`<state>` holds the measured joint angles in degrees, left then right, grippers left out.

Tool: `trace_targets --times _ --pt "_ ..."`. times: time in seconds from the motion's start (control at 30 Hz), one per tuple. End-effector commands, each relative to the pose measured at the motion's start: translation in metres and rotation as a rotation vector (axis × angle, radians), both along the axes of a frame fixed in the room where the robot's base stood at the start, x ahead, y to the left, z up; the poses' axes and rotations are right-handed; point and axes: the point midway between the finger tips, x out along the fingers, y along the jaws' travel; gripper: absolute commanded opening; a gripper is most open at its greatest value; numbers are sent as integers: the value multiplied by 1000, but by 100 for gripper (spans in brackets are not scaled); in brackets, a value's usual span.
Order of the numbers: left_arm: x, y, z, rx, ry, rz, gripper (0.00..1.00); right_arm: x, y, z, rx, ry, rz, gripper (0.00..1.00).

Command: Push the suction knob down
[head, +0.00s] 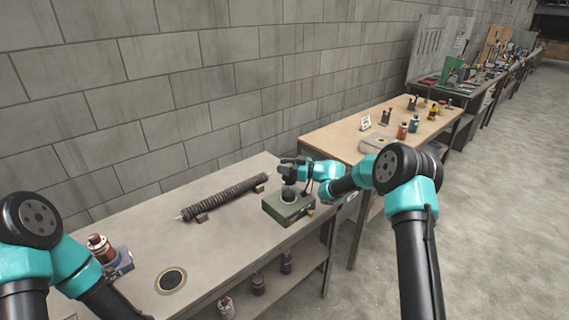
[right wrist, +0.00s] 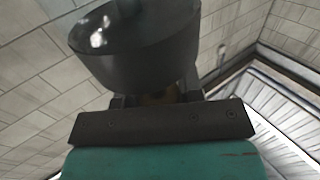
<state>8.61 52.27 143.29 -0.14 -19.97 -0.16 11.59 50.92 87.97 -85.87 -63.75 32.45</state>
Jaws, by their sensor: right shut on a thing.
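A green box-shaped unit (head: 273,210) stands on the near bench, with a dark grey rounded knob (head: 289,194) on its top. My right gripper (head: 289,177) is directly above the unit and shut at the knob. The right wrist view shows a dark, flared, cup-shaped body (right wrist: 135,50), which I take to be the knob, close in front of the gripper; it hides the fingertips. Whether the knob is raised or pressed in cannot be told. My left arm enters at the lower left, but its gripper is out of the picture.
A dark ribbed mesh tube (head: 228,197) lies on small wooden supports left of the unit. A red-and-white container (head: 101,248) and a round black disc (head: 171,280) are further left. Bottles stand on the lower shelf. A wooden bench (head: 345,137) adjoins on the right.

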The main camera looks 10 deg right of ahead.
Motion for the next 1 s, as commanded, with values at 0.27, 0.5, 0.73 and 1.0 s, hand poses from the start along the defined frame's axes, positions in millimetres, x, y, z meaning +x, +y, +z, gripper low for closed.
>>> trace_targets --times 0.27,0.5,0.73,1.0 --pt "0 0 0 0 0 0 0 -1 0 -6 -2 9 0 49" --pt "0 0 0 0 0 0 0 0 0 -4 -2 7 0 61" --pt "0 0 0 0 0 0 0 -2 -3 -4 -2 7 -1 61" --pt "0 0 0 0 0 0 0 -19 -32 -3 -1 5 -3 61"
